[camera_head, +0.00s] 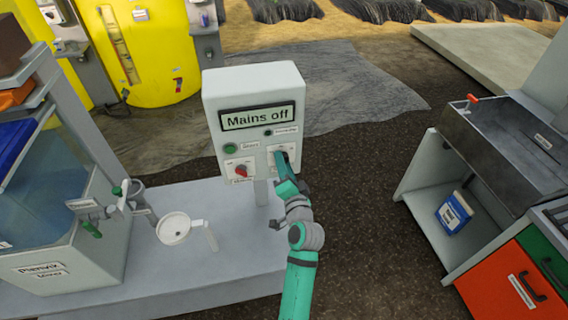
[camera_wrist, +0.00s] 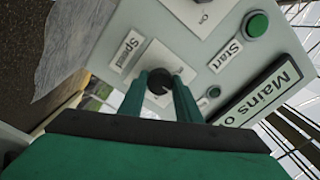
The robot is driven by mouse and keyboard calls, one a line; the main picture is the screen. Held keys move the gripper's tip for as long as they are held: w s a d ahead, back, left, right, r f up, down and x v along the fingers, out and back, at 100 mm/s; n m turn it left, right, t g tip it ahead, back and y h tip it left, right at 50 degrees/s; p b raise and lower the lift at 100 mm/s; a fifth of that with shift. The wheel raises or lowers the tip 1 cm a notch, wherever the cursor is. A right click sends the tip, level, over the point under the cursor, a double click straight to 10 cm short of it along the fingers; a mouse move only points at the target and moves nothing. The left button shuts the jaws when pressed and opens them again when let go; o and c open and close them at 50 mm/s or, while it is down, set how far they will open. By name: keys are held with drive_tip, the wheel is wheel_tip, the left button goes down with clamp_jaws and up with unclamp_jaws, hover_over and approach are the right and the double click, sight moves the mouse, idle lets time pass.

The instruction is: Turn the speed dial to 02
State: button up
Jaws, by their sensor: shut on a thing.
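The control box (camera_head: 252,88) is a white box on a post, with a "Mains off" display (camera_head: 258,115) at its top. The speed dial (camera_wrist: 160,80) is a small black knob on a white plate labelled "Speed" in the wrist view. My gripper (camera_wrist: 168,82) is shut on the dial, one green finger on each side. In the head view my gripper (camera_head: 282,160) is at the box's lower right and hides the dial. The number the dial points to cannot be read in either view.
A green Start button (camera_head: 230,148) and a red switch (camera_head: 241,171) sit left of the dial on the same face. A small indicator (camera_wrist: 214,91) lies close to my fingers. Dark ground lies open to the right.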

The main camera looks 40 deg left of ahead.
drive_tip(key=o, duration=1.1)
drive_tip(key=shift+c, duration=0.2)
drive_tip(key=v, duration=1.1)
drive_tip(key=shift+a, duration=0.1)
